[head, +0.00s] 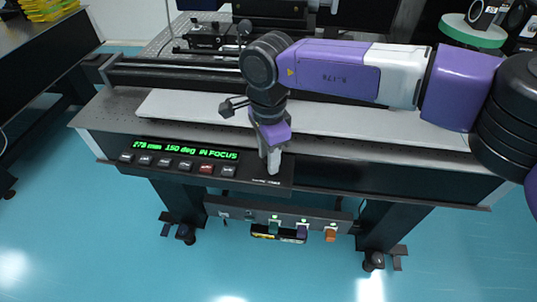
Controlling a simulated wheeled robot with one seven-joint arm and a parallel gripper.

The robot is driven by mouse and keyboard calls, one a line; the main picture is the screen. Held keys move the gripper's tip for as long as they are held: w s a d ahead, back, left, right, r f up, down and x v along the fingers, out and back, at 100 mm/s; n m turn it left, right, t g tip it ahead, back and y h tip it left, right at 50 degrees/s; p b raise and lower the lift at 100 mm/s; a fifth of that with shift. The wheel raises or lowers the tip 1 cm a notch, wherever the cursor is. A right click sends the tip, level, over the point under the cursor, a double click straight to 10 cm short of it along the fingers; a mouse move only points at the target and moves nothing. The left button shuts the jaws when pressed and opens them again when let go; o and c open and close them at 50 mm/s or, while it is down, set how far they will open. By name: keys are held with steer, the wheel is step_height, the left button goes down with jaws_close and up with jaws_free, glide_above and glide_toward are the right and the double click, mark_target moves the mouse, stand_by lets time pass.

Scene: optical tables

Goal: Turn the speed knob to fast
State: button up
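A black control panel (240,175) runs along the front edge of the optical table (110,118). Its green display (185,149) reads about "273 mm 150 deg IN FOCUS", with a row of buttons below. My gripper (273,163) points down at the right part of the panel, its pale fingertips at or just above the surface. Small lettering, too small to read, shows just below the fingertips. No speed knob can be made out; the fingers cover that spot. I cannot tell whether the fingers are apart or closed on something.
One button (206,169) is red. A long pale board (380,128) lies on the table behind the panel, under my arm. A lower rail (240,212) below the table carries several small coloured items. The blue floor in front is clear.

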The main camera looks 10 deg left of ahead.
jaws_close()
steer(key=shift+m, duration=0.3)
steer(key=m+p, duration=0.1)
steer(key=m, duration=0.4)
steer(key=shift+w, duration=0.1)
steer(key=m, duration=0.6)
steer(key=shift+r+p, duration=0.1)
steer(key=shift+p, duration=0.3)
steer(key=m+p, duration=0.1)
steer(key=m, duration=0.5)
steer(key=m+p, duration=0.2)
steer(key=m, duration=0.4)
steer(key=shift+w+m, duration=0.1)
steer(key=shift+m, duration=0.2)
